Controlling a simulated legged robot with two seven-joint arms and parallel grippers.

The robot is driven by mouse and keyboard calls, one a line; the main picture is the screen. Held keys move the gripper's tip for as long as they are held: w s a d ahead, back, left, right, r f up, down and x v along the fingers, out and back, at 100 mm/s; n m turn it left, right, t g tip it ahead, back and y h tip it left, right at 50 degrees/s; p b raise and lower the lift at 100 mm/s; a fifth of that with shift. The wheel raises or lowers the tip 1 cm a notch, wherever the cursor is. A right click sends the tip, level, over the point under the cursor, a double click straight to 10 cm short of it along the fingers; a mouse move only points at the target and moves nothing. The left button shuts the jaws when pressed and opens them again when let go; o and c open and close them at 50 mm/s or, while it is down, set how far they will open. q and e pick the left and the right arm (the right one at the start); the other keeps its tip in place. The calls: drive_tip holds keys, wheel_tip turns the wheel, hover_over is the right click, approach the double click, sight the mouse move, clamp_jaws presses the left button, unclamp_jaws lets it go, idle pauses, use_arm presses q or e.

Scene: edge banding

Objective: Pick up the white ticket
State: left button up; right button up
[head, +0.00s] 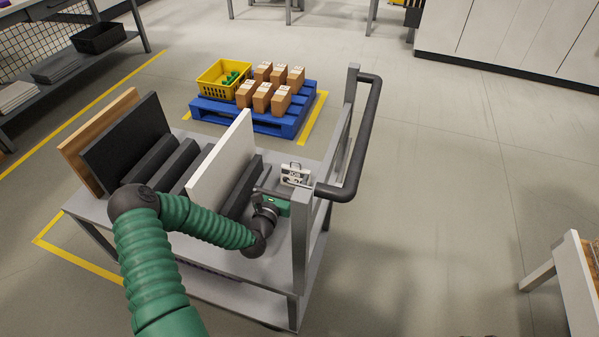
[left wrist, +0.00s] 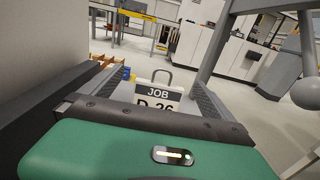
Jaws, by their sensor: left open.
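The white ticket (head: 295,175) stands upright on the cart's top at its right end, beside the end post and handle. It has a small loop on top. In the left wrist view the ticket (left wrist: 158,93) faces me just past the gripper body, showing "JOB" and part of "D-26"; its lower part is hidden. My left gripper (head: 284,192) is open and close to the ticket, on its near side. My right gripper is not in view.
The grey cart (head: 275,250) carries a white panel (head: 222,165), a black panel (head: 128,143) and a wooden panel (head: 75,150) left of the gripper. Its dark handle (head: 365,140) rises at right. A blue pallet (head: 290,123) with boxes stands behind.

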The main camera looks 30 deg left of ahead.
sight(294, 177)
use_arm(q)
drive_tip(key=f+b, duration=0.1)
drive_tip(key=f, duration=0.2)
drive_tip(key=d+f+b, duration=0.1)
drive_tip(key=f, duration=0.2)
drive_tip(key=shift+d+f, duration=0.1)
drive_tip(key=shift+f, duration=0.1)
drive_tip(key=shift+w+r, duration=0.25)
drive_tip(key=shift+w, duration=0.3)
drive_tip(key=x, duration=0.2)
drive_tip(key=b+x, duration=0.1)
drive_tip(key=x, duration=0.1)
drive_tip(key=b+x, duration=0.1)
drive_tip(key=x, duration=0.1)
drive_tip(key=shift+w+a+f, duration=0.1)
drive_tip(key=shift+w+a, duration=0.05)
drive_tip(key=shift+a, duration=0.3)
drive_tip(key=shift+d, duration=0.1)
drive_tip(key=shift+c, duration=0.6)
drive_tip(key=c, duration=0.9)
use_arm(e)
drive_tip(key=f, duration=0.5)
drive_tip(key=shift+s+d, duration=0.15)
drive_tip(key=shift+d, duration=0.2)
